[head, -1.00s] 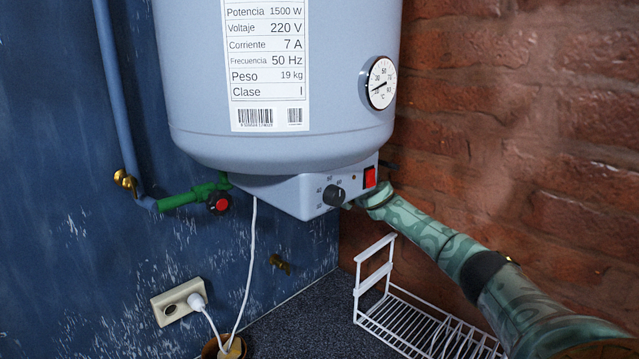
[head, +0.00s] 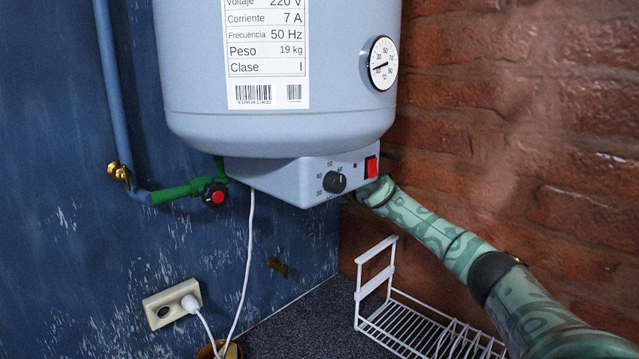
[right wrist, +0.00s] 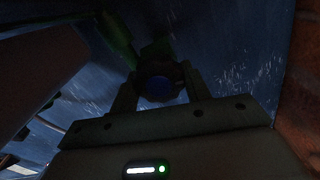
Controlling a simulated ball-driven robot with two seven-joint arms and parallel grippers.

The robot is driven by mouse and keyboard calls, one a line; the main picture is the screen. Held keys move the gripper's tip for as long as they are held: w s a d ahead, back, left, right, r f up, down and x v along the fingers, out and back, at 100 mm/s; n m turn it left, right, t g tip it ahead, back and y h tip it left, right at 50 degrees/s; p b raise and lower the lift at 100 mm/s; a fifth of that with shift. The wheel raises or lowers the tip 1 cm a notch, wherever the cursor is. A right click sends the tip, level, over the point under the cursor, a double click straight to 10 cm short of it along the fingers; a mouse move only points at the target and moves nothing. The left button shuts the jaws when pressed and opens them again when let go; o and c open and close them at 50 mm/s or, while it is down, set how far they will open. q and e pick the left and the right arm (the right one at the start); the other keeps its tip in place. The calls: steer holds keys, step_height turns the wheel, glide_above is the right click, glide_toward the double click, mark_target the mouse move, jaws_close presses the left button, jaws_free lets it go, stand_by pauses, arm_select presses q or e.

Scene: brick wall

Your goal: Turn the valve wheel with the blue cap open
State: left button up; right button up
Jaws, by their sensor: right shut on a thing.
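The valve wheel with the blue cap (right wrist: 159,88) shows in the right wrist view, dark and dimly lit, in front of the blue wall. Part of a green pipe (right wrist: 116,34) runs above it. My right gripper (right wrist: 159,94) is shut on this wheel, one finger on each side of the cap. In the head view my right arm reaches in from the right and passes behind the heater's control box, which hides the gripper and the blue-capped wheel. Another valve wheel, with a red cap (head: 216,196), sits on a green pipe left of the box. My left gripper is not in view.
The grey water heater (head: 280,130) with its control box (head: 305,188) hangs over the work area. A white wire rack (head: 375,285) stands below my right arm. A brick wall (head: 520,130) is close on the right. A white cable (head: 250,260) hangs near the wall socket (head: 163,309).

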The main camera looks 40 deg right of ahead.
steer(key=shift+f+n+b, duration=0.25)
steer(key=shift+n+b, duration=0.35)
steer(key=shift+n, duration=0.7)
steer(key=o, duration=0.9)
steer(key=shift+o, duration=0.4)
steer(key=shift+d+r, duration=0.1)
